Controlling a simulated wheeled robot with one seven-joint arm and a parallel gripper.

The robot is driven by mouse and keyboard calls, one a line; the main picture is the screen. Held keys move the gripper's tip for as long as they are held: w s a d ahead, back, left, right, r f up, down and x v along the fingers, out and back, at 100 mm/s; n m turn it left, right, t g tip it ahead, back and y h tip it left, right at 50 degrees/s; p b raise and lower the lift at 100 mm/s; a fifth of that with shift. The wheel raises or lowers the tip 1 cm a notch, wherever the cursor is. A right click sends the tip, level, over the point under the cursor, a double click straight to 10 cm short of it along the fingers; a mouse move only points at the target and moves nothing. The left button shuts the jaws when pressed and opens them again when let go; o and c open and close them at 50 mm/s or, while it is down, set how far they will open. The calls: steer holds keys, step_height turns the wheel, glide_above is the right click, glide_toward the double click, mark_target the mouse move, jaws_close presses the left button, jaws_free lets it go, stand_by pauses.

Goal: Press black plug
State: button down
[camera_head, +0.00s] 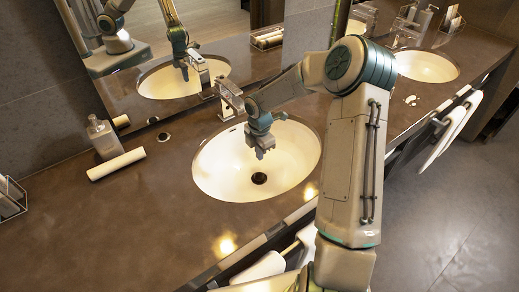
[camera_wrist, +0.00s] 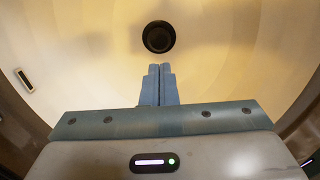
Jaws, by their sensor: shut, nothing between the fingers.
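The black plug (camera_head: 259,178) sits in the drain at the bottom of the near white sink basin (camera_head: 225,178). In the wrist view the plug (camera_wrist: 159,37) is a dark round disc near the top centre of the pale basin. My gripper (camera_head: 263,154) is over the basin, above the plug and apart from it in the head view. In the wrist view its two blue fingers (camera_wrist: 160,68) are together, with nothing between them, and their tips point towards the plug. How far above the plug they are is hard to tell.
A faucet (camera_head: 230,97) stands behind the basin, close to my arm. A glass bottle (camera_head: 103,138) and a white roll (camera_head: 116,165) are on the counter (camera_head: 130,215) at left. A mirror (camera_head: 165,60) is behind. A second basin (camera_head: 425,67) is at right.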

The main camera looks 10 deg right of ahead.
mark_target(260, 177)
step_height(260, 177, down, 10)
steer(key=shift+r+p, duration=0.15)
steer(key=shift+p, duration=0.45)
step_height(260, 177, down, 2)
steer(key=shift+f+b, duration=0.1)
steer(key=shift+b, duration=0.8)
steer(key=shift+s+f, duration=0.25)
steer(key=shift+s, duration=0.1)
steer(key=shift+r, duration=0.1)
step_height(260, 177, up, 15)
steer(key=p, duration=0.1)
steer(key=shift+w+p, duration=0.3)
steer(key=shift+p, duration=0.1)
